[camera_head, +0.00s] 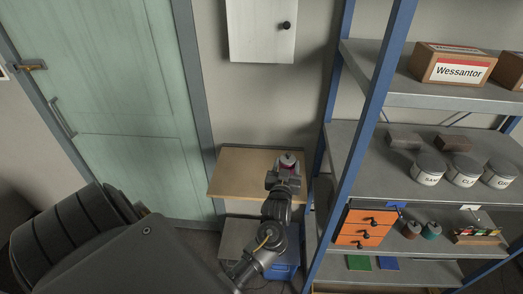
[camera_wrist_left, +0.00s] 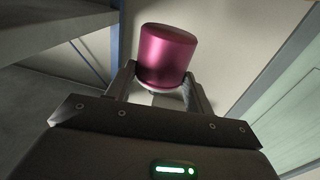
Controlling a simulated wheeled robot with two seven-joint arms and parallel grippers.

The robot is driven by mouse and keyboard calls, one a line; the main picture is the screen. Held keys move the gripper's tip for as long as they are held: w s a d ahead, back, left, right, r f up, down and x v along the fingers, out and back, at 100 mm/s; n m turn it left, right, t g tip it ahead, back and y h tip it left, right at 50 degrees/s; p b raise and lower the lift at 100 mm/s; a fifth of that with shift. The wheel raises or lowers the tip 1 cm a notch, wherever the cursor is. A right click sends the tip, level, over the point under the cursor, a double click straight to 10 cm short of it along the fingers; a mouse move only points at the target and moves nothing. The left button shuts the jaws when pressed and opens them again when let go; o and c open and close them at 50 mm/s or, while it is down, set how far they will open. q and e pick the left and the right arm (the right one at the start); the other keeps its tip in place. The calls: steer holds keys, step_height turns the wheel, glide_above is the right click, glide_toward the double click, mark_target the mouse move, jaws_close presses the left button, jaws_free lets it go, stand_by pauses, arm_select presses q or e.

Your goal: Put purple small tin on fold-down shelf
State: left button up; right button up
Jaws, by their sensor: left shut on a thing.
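The purple small tin (camera_wrist_left: 165,55) is a short magenta-purple cylinder with a shiny side, held between the fingers of my left gripper (camera_wrist_left: 158,88) in the left wrist view. In the head view the tin (camera_head: 288,160) shows as a small purple-pink spot at the tip of my left gripper (camera_head: 286,168). The fold-down shelf (camera_head: 235,172) is a light wooden board against the wall. The gripper and tin appear over its right part. I cannot tell whether the tin touches the board. My right gripper is not in view.
A blue-framed shelving rack (camera_head: 365,95) stands close on the right, with jars (camera_head: 428,168), a box (camera_head: 452,66) and an orange drawer unit (camera_head: 366,228). A white cabinet (camera_head: 261,30) hangs above. A green door (camera_head: 105,95) is left. The board's left part is bare.

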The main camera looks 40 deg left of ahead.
arm_select(q)
steer(key=a+f+b, duration=0.2)
steer(key=a, duration=0.1)
steer(key=a+f+b, duration=0.5)
steer(key=a+b, duration=0.1)
steer(key=shift+a+f, duration=0.35)
steer(key=shift+s+a, duration=0.1)
steer(key=shift+a, duration=0.2)
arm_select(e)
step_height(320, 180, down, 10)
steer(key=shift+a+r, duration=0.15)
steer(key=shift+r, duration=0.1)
arm_select(q)
steer(key=f+b, duration=0.4)
steer(key=b, duration=0.1)
steer(key=shift+a+f, duration=0.15)
steer(key=shift+a, duration=0.25)
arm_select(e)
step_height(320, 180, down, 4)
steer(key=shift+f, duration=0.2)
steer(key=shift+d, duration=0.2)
